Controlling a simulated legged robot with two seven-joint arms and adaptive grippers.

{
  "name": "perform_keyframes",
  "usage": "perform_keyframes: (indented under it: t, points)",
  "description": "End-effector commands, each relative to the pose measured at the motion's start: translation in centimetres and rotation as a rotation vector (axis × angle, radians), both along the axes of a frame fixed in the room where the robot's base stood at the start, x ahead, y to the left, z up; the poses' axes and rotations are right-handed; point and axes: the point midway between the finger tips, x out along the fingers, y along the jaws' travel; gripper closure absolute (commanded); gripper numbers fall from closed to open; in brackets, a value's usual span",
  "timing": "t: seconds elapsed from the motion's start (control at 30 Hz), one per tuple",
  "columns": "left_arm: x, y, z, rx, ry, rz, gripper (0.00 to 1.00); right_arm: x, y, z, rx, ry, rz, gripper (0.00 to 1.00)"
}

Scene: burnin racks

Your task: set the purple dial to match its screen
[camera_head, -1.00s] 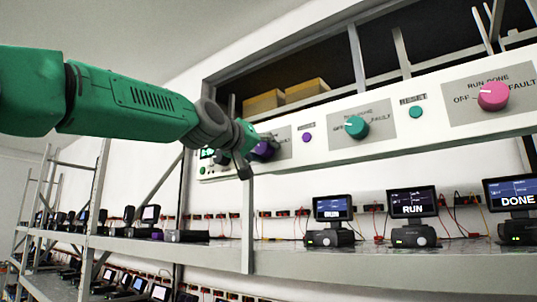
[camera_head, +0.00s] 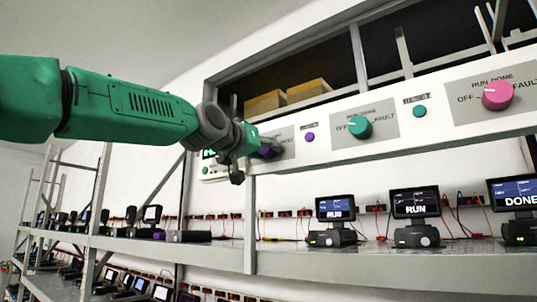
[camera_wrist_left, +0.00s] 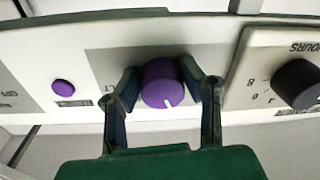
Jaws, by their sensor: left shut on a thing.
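The purple dial (camera_wrist_left: 163,84) sits on the white panel, between the two fingers of my left gripper (camera_wrist_left: 164,92) in the left wrist view. The fingers are shut on its sides. Its white pointer mark faces the bottom of that view, which shows the panel upside down. In the head view the dial (camera_head: 268,150) is mostly hidden by my left gripper (camera_head: 251,155), and its labels are partly covered. My right gripper is not in view.
A purple button (camera_wrist_left: 63,88) is beside the dial, and a black HOURS knob (camera_wrist_left: 299,84) is on its other side. Farther right on the panel are a teal dial (camera_head: 359,127), a teal button (camera_head: 419,111) and a pink dial (camera_head: 497,95). A shelf (camera_head: 380,262) runs below.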

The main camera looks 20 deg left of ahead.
Motion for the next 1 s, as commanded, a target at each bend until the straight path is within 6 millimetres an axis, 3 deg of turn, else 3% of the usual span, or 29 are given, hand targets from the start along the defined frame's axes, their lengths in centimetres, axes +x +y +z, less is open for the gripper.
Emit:
perform_keyframes:
  t: [0.07,0.1,0.17,0.73,0.87,1.0]
  points:
    - [-0.31,0.28,1.02,-0.007,-0.020,0.004,0.93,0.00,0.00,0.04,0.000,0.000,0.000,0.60]
    - [-0.31,0.27,1.02,-0.007,-0.020,0.004,0.61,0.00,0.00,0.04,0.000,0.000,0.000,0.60]
    - [-0.29,0.25,0.95,-0.007,-0.018,0.004,0.44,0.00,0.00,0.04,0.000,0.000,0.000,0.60]
    - [0.09,-0.02,0.19,-0.028,0.005,0.001,0.44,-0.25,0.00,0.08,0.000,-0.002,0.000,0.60]
    - [0.02,-0.08,0.26,-0.135,0.043,0.002,0.44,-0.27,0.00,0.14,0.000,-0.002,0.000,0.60]
    - [0.04,-0.17,0.31,-0.354,0.126,0.004,0.44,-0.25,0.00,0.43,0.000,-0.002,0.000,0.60]
